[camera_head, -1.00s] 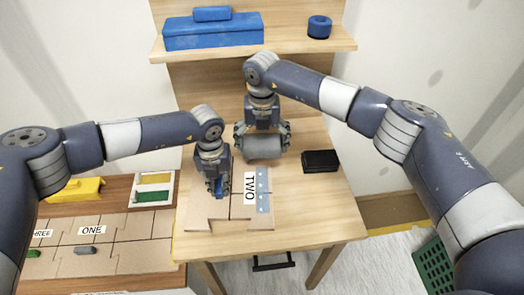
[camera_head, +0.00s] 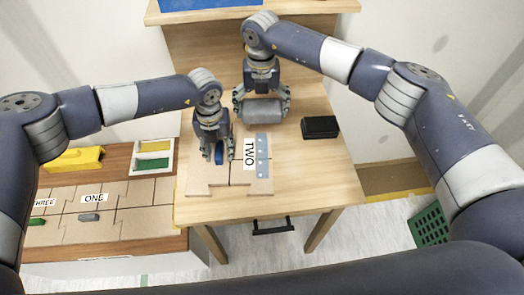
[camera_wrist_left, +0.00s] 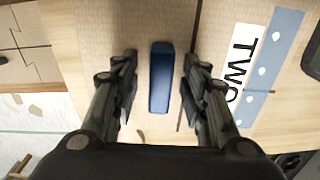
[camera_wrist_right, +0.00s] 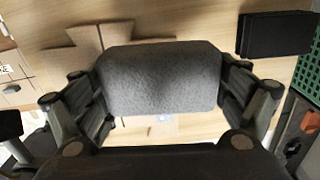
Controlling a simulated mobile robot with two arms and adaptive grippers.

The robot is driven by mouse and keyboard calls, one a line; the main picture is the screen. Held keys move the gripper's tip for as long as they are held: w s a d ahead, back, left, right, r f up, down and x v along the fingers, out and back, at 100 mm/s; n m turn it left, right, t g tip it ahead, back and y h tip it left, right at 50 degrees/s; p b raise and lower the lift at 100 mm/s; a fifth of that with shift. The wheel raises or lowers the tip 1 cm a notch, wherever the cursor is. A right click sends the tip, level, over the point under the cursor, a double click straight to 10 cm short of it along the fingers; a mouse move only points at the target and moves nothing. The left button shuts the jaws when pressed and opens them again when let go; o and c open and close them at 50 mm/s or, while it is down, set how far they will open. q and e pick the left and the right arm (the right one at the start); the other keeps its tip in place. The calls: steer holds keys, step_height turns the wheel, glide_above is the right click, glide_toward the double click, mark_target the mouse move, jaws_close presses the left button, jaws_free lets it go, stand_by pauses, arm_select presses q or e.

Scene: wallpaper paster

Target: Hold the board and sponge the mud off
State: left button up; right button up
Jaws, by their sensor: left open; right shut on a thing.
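The tan board (camera_head: 208,180) lies flat on the wooden table, with a "TWO" label (camera_head: 250,153) and a blue strip with pale dots (camera_head: 262,152). My left gripper (camera_head: 217,155) is open above the board. A blue block (camera_wrist_left: 161,78) lies between its fingers, which stand apart from it on both sides. My right gripper (camera_head: 262,108) is shut on a grey sponge-like roll (camera_wrist_right: 160,78), held at the table's far side behind the board. I cannot clearly make out mud on the board.
A black box (camera_head: 320,127) lies on the table to the right. At left, a lower bench holds boards labelled "ONE" (camera_head: 93,198) and "THREE", a yellow object (camera_head: 75,159) and a two-part tray (camera_head: 153,145). A green crate (camera_head: 430,225) stands on the floor at right.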

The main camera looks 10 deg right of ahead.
arm_select(q)
step_height(320, 180, up, 12)
stand_by(0.6)
